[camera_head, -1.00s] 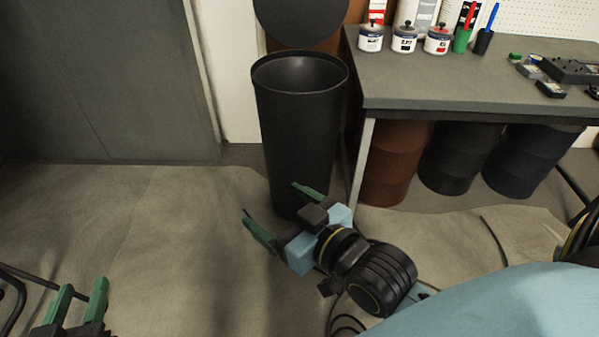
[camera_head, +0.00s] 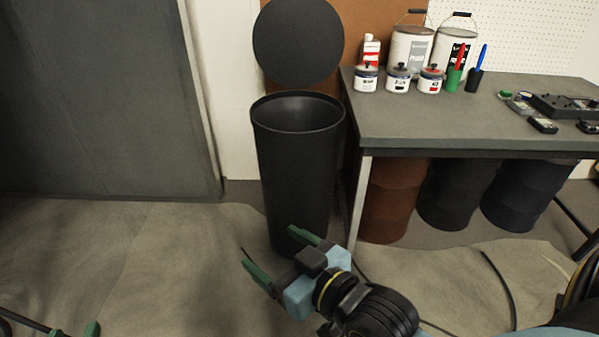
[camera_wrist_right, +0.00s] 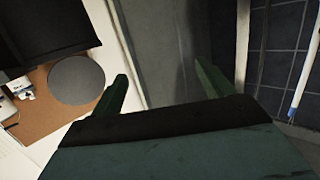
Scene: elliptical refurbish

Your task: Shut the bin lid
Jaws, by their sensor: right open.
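The bin (camera_head: 298,170) is a tall black cylinder beside the workbench, with its round mouth open. Its lid (camera_head: 298,42) is a dark round disc standing upright above and behind the rim, so the bin is open. My right gripper (camera_head: 272,250) is open and empty, in front of the bin's lower part and well below the rim. In the right wrist view its two green fingers (camera_wrist_right: 163,78) are apart with nothing between them, and a grey disc that looks like the lid (camera_wrist_right: 77,80) shows at left.
The workbench (camera_head: 440,120) stands right of the bin, with cans, jars and tools on it. Barrels (camera_head: 395,200) stand under it. A grey door or cabinet (camera_head: 100,100) is at left. The floor (camera_head: 150,260) left of the bin is clear.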

